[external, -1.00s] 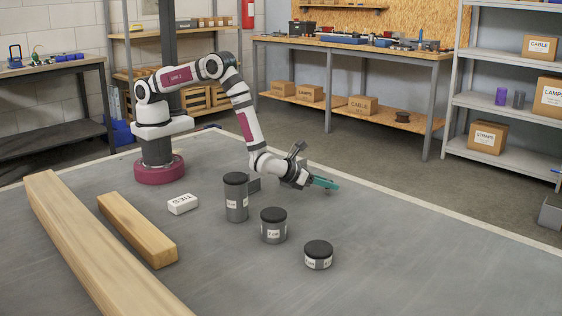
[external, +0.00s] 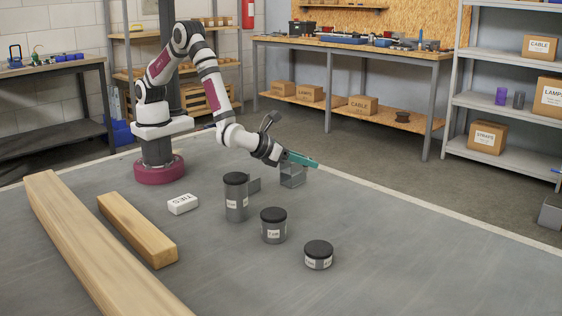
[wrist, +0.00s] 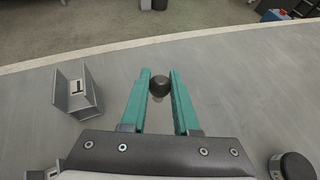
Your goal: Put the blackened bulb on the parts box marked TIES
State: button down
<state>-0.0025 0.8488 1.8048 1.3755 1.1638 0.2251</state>
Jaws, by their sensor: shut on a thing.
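The blackened bulb (wrist: 159,86) is a dark rounded bulb with a paler lower part, between the teal fingers in the wrist view. My gripper (wrist: 159,78) is shut on it. In the external view my gripper (external: 312,162) is above the far part of the grey surface, and I cannot make out the bulb there. The TIES parts box (external: 183,204) is a small white box lying on the grey surface, left of the dark-lidded jars and well to the left of my gripper. It is not visible in the wrist view.
A tall jar (external: 236,200), a medium jar (external: 273,228) and a low jar (external: 318,258) stand right of the TIES box. A grey metal bracket (external: 293,177) is below my gripper. Another (external: 254,185) is behind the tall jar. Two wooden beams (external: 137,228) lie left.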

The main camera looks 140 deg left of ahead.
notch_tip(320, 180, up, 9)
jog(key=d, duration=0.2)
jog(key=shift+m+t, duration=0.4)
jog(key=shift+m, duration=0.1)
jog(key=s+d, duration=0.2)
jog(key=d, duration=0.4)
jog(key=s+d, duration=0.2)
jog(key=d, duration=0.4)
jog(key=s+d+f, duration=0.1)
jog(key=s+d, duration=0.1)
jog(key=d, duration=0.4)
jog(key=s+d+m+t+h, duration=0.1)
jog(key=s+d, duration=0.4)
jog(key=s, duration=0.3)
jog(key=s+d+r, duration=0.1)
jog(key=s+d, duration=0.3)
jog(key=s, duration=0.4)
jog(key=s+d+m+t+h, duration=0.1)
jog(key=s+d, duration=0.4)
jog(key=s, duration=0.3)
send_over(182, 199)
notch_tip(182, 199, down, 12)
jog(key=shift+s+d+r, duration=0.15)
jog(key=shift+r, duration=0.05)
jog(key=shift+w+f, duration=0.15)
jog(key=shift+f, duration=0.95)
jog(key=shift+w+f, duration=0.1)
jog(key=shift+f, duration=1)
